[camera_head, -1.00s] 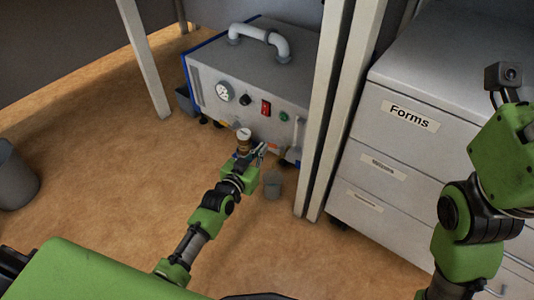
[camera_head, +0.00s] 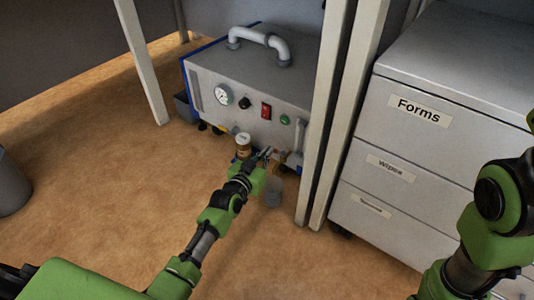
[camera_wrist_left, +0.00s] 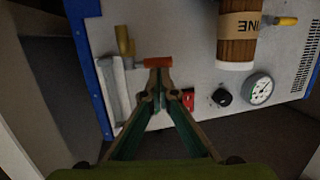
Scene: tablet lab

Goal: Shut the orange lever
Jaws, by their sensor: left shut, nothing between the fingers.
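The orange lever (camera_wrist_left: 158,62) shows in the left wrist view as a short bar lying across the picture, on the front of the grey machine (camera_wrist_left: 205,85). My left gripper (camera_wrist_left: 158,90) is shut and empty, its fingertips right at the lever's lower edge; I cannot tell whether they touch. In the head view my left gripper (camera_head: 266,156) is low at the machine's front (camera_head: 245,95), right of a brown bottle with a white cap (camera_head: 244,146). There the lever is mostly hidden or too small to make out. My right gripper is out of view.
A brass fitting (camera_wrist_left: 125,43) is beside the lever, and the brown bottle (camera_wrist_left: 238,40) is close by. A grey cup (camera_head: 273,192) stands beneath the left gripper. White table legs (camera_head: 322,110) and a drawer cabinet (camera_head: 410,150) stand to the right. Open floor (camera_head: 100,190) lies left.

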